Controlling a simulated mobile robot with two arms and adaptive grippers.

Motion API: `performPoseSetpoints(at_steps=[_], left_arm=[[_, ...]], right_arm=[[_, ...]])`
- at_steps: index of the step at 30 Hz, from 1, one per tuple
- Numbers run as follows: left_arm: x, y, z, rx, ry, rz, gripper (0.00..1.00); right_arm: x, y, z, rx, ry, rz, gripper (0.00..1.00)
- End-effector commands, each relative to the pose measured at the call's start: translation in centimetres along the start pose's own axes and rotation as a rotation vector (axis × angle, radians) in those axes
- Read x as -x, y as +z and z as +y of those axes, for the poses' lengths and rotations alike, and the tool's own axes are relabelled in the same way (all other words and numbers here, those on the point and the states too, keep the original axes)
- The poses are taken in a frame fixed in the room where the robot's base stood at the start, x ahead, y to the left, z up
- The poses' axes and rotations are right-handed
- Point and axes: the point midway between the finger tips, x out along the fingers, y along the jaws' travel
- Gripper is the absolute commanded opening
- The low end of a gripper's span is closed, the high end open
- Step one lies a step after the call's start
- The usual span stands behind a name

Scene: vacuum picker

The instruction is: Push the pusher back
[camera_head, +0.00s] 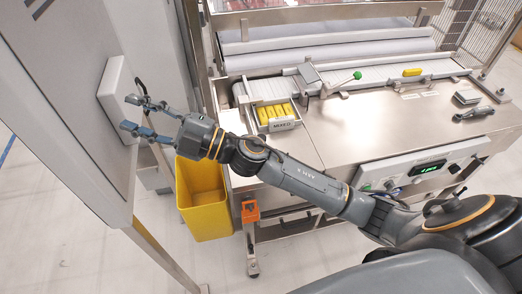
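My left gripper is not in view.
A labelled tray (284,126) holds several yellow packs at the conveyor's left end. Another yellow pack (412,72) lies on the conveyor at right. A yellow bin (206,212) stands below my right forearm. A control panel (432,168) is on the machine's front. The steel worktop (385,120) is mostly clear.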

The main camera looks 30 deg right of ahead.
Motion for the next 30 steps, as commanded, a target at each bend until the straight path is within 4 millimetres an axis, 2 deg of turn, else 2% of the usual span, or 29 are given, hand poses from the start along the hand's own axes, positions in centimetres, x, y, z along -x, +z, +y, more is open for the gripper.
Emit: performPoseSetpoints(at_steps=[1, 3, 5, 8, 11, 14, 15, 19, 21, 24, 27, 30], left_arm=[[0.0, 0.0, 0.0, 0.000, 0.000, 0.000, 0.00], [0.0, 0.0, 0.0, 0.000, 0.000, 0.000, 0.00], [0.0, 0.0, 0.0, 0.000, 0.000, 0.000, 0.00], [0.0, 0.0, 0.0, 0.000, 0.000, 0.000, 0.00], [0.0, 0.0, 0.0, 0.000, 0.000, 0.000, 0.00], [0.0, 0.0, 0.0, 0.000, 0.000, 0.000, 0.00], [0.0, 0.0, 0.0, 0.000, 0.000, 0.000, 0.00], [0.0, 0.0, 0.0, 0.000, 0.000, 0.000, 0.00], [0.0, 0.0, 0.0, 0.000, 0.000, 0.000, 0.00], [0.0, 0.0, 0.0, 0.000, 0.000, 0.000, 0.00], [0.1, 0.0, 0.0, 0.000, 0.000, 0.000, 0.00], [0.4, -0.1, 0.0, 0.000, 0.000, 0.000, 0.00]], right_arm=[[-0.8, -1.8, -0.7, 0.092, -0.092, 0.120, 0.39], [-0.8, -3.7, -2.6, 0.202, -0.243, 0.268, 0.39], [-0.1, -4.4, -4.4, 0.293, -0.391, 0.373, 0.39], [2.6, -3.2, -7.1, 0.437, -0.674, 0.492, 0.39], [6.5, 0.4, -8.2, 0.560, -0.989, 0.532, 0.39], [11.2, 5.3, -6.9, 0.652, -1.315, 0.489, 0.39], [13.2, 7.2, -5.7, 0.674, -1.437, 0.451, 0.39], [18.4, 11.9, -0.8, 0.710, -1.756, 0.291, 0.39], [20.5, 13.3, 1.6, 0.707, -1.870, 0.211, 0.39], [22.2, 14.3, 3.8, 0.701, -1.967, 0.134, 0.39], [23.0, 14.7, 4.4, 0.693, -2.003, 0.106, 0.39], [23.4, 15.0, 3.8, 0.690, -2.008, 0.105, 0.39]])
